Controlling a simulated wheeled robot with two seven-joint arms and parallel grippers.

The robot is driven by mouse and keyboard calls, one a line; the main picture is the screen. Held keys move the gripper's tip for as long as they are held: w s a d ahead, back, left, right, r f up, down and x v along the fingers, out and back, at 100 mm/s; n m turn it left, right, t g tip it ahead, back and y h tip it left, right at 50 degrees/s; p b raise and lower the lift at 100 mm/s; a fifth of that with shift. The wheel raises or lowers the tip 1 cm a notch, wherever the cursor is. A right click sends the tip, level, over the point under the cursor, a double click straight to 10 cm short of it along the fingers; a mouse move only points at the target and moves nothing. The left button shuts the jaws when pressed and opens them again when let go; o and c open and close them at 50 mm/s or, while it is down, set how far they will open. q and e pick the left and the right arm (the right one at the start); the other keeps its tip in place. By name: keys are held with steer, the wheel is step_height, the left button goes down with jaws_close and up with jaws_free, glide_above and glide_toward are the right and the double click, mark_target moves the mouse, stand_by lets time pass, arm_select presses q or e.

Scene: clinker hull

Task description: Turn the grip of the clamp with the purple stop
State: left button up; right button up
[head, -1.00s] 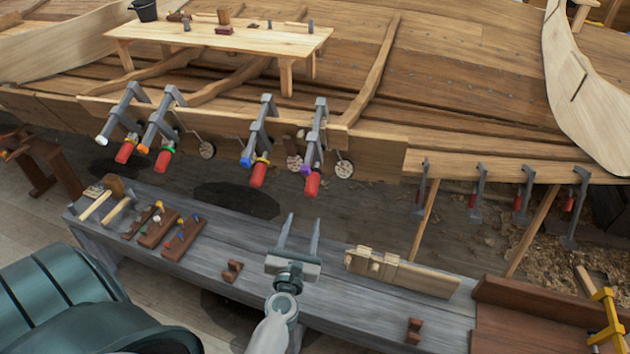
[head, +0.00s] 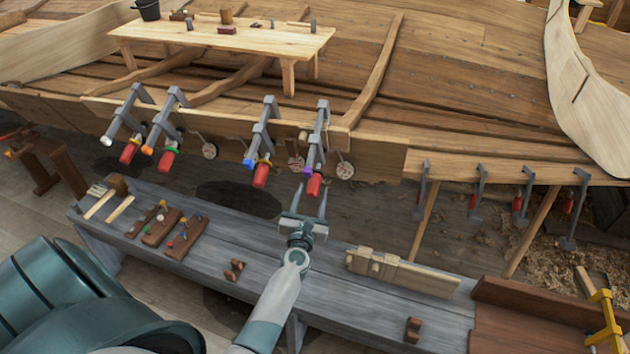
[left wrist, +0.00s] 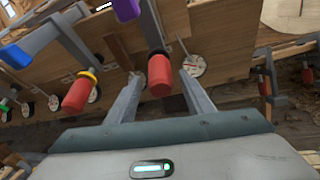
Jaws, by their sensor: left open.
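The clamp with the purple stop (head: 308,171) hangs on the hull plank, rightmost of the left group. Its red grip (head: 314,185) points down toward my left gripper (head: 311,194). The left gripper is open, its fingertips just below and to either side of the grip's lower end. In the left wrist view the red grip (left wrist: 160,76) shows between the two finger tips, with the purple stop (left wrist: 126,9) above. I cannot tell how deep the grip sits between the fingers, and no contact is visible. My right gripper is not in view.
A clamp with a blue stop (head: 248,163) and red grip (head: 261,177) hangs close on the left, with others further left. Round pale discs (head: 345,171) hang beside the clamps. A grey bench (head: 225,255) with tools and wooden blocks lies below.

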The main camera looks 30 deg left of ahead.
mark_target(315, 182)
arm_select(q)
steer(key=shift+x, duration=2.8)
steer(key=c, duration=1)
